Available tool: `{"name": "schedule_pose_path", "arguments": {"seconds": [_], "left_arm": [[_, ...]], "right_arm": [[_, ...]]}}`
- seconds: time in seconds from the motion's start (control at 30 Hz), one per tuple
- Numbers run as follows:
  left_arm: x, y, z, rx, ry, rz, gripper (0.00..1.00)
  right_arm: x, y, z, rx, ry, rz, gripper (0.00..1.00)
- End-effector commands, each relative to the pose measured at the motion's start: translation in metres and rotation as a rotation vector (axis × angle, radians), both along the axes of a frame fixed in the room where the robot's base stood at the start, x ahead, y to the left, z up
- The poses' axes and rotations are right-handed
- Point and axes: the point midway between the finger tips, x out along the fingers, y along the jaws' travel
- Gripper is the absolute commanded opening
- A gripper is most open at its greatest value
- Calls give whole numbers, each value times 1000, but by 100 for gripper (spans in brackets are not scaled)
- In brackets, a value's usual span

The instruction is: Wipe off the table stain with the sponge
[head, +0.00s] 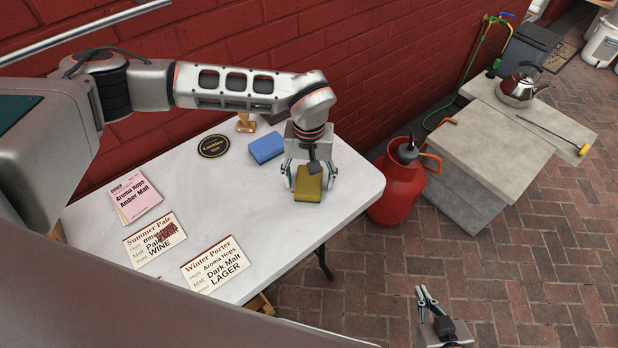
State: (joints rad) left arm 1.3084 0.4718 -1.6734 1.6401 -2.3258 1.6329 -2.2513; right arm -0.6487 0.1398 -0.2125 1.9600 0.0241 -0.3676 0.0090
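A yellow-olive sponge (309,187) is at the right part of the white table (240,205). My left gripper (311,181) points down over it, one finger on each side of the sponge. I cannot tell whether the fingers press on it. A blue sponge-like block (266,147) lies on the table just left of this gripper. I make out no clear stain on the bare tabletop; part of the top is hidden by my arm and gripper. My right gripper (427,296) is low at the lower right, away from the table, with its fingers apart and nothing between them.
A pink card (134,197) and two cream cards (155,238) (214,264) lie on the left part of the table. A round black coaster (213,146) and a wooden stamp (246,124) are at the back. A red gas bottle (402,184) stands beside the table's right end.

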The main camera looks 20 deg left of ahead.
Motion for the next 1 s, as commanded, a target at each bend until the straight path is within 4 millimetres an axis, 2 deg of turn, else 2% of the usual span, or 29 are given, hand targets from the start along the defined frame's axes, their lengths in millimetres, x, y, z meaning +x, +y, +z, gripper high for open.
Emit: {"name": "schedule_pose_path", "arguments": {"seconds": [1.0], "left_arm": [[0,0,9,0,0,0,62]], "right_arm": [[2,0,10,0,-7,0,0]]}}
